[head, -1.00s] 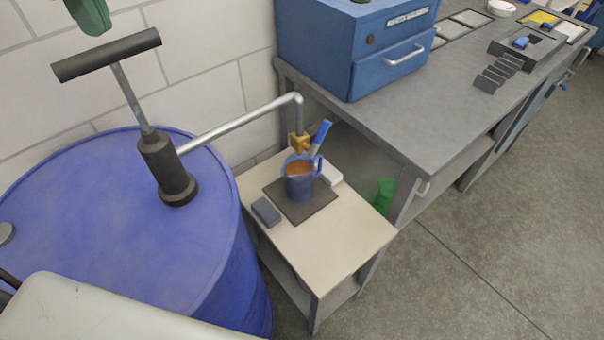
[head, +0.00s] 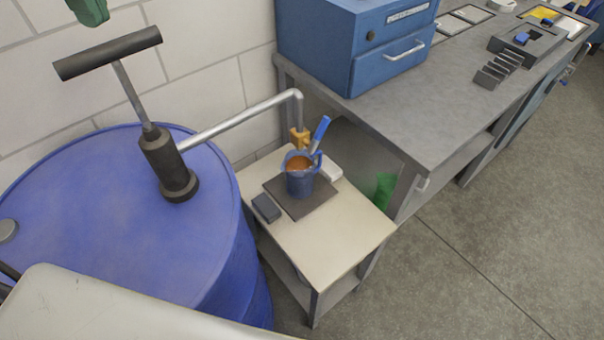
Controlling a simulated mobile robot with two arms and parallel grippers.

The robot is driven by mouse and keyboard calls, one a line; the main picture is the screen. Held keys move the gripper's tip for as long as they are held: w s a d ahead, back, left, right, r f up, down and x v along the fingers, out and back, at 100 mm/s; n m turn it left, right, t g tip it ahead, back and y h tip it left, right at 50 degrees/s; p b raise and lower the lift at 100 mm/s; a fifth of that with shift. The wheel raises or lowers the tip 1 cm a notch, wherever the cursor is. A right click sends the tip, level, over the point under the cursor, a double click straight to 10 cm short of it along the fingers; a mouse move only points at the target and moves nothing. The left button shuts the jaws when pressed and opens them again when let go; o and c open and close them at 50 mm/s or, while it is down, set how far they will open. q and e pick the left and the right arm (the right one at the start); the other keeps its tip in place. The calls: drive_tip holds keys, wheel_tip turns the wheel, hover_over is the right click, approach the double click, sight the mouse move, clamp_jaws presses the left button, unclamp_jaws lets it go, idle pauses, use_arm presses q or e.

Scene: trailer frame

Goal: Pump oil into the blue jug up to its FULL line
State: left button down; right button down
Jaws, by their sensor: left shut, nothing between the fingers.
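The blue jug (head: 299,184) stands upright on a dark square mat (head: 322,199) on a small cream table (head: 318,246). Orange-brown oil (head: 299,163) shows inside it; I cannot make out the FULL line. The brass spout end (head: 299,138) hangs just above the jug's mouth. The pump (head: 165,165) stands on the blue drum (head: 110,235), its dark T-handle (head: 107,53) raised on a visible rod. My left gripper (head: 94,20), green, shows at the top left edge, shut and empty, above the handle and apart from it. My right gripper is not in view.
A dark block (head: 266,208) and a white item (head: 330,172) lie beside the mat. A grey bench (head: 430,110) with a blue cabinet (head: 365,40) stands behind. Floor on the right is clear.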

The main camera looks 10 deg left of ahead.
use_arm(q)
drive_tip(key=shift+r, duration=0.15)
wheel_tip(320, 180, up, 5)
drive_tip(key=p, duration=0.4)
idle(0.4)
